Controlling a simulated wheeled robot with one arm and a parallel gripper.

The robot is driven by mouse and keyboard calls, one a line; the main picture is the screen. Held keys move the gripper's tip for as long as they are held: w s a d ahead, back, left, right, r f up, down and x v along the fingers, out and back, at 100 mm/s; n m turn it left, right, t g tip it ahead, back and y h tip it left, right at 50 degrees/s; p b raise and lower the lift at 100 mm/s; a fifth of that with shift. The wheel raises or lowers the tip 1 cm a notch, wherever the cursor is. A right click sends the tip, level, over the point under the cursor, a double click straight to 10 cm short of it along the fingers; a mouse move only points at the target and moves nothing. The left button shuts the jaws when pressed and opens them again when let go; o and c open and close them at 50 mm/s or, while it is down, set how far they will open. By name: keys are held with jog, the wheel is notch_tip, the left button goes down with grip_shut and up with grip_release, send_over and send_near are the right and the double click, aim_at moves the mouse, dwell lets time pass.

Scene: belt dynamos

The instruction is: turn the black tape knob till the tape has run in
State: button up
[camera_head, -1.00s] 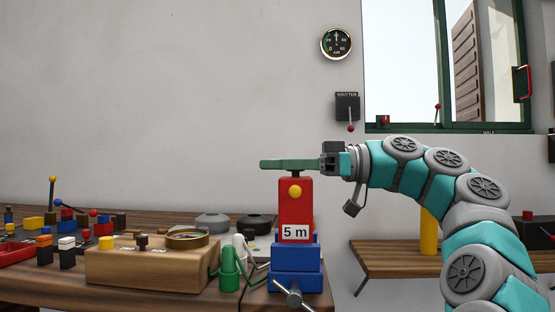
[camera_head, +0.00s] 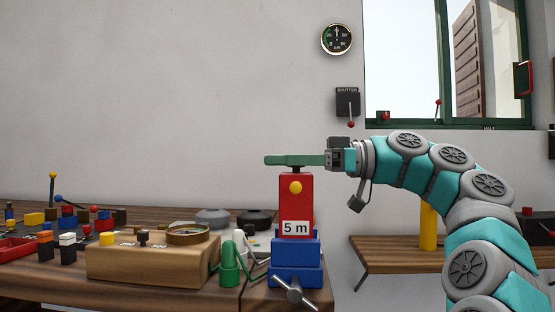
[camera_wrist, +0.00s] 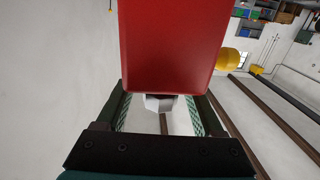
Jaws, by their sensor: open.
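A red tape case (camera_head: 295,207) marked "5 m", with a yellow button on its front, stands upright in a blue vice (camera_head: 296,254) on the table. My gripper (camera_head: 268,160) reaches in level from the right, its fingers just above the case's top. A small dark part, likely the black tape knob (camera_head: 297,169), shows between fingers and case; the rest is hidden. In the wrist view the red case (camera_wrist: 172,45) fills the upper middle. My open fingers (camera_wrist: 158,108) lie either side of a pale grey piece at the case's edge. I cannot tell whether they touch the knob.
The vice's grey handle (camera_head: 294,291) sticks out in front. A wooden bench (camera_head: 410,250) stands behind my arm.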

jog(key=d+p, duration=0.2)
jog(key=d, duration=0.5)
jog(key=shift+w, duration=0.1)
